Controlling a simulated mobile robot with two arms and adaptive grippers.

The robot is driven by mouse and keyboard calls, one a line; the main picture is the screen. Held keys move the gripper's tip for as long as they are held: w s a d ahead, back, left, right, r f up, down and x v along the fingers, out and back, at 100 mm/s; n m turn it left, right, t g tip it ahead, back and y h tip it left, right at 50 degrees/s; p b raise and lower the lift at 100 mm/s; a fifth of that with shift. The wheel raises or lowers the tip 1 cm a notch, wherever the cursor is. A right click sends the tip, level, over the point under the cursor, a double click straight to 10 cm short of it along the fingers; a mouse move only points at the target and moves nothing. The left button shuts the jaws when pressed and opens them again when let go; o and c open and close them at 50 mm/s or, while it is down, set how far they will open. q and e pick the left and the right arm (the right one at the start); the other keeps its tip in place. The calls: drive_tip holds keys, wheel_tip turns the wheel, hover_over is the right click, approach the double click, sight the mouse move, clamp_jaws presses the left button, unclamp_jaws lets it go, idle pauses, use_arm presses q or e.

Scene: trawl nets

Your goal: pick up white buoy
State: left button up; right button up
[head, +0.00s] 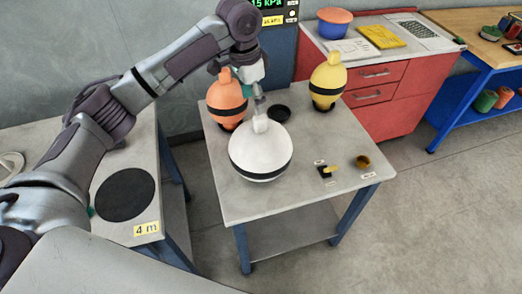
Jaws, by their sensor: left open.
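The white buoy (260,157) is round with a black band low on its body and a white lug on top. It stands upright on the grey table (235,208) in the middle of the head view. My left gripper (259,107) hangs just above the lug, pointing down. It is open, with its fingertips close to the top of the lug; I cannot tell whether they touch it. My right gripper is not in the view.
An orange buoy (226,100) stands behind left and a yellow buoy (327,82) behind right. A black ring (280,114) is behind the white buoy. Small parts (327,171) lie at the front right. A side table (115,232) with a black disc (125,195) is at left.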

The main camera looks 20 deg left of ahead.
sight(260, 117)
use_arm(q)
drive_tip(key=shift+w+f, duration=0.15)
drive_tip(key=shift+f, duration=0.5)
drive_tip(key=shift+w+f, duration=0.15)
drive_tip(key=shift+f, duration=0.45)
drive_tip(key=shift+w+d+f+p, duration=0.1)
drive_tip(key=shift+d+f+p, duration=0.15)
drive_tip(key=shift+f+p, duration=0.2)
drive_tip(key=shift+w+d+f+p, duration=0.1)
drive_tip(key=shift+d+f+p, duration=0.1)
drive_tip(key=shift+f+p, duration=0.25)
drive_tip(key=f, duration=0.1)
drive_tip(key=f+p, duration=0.1)
drive_tip(key=f, duration=0.1)
drive_tip(key=shift+w+d+f, duration=0.1)
drive_tip(key=shift+d+f, duration=0.1)
drive_tip(key=shift+d, duration=0.15)
drive_tip(key=shift+f, duration=0.2)
clamp_jaws()
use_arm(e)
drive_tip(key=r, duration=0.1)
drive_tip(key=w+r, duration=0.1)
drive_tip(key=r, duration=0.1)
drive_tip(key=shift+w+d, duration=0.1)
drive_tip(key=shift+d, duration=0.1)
use_arm(q)
drive_tip(key=shift+r, duration=0.1)
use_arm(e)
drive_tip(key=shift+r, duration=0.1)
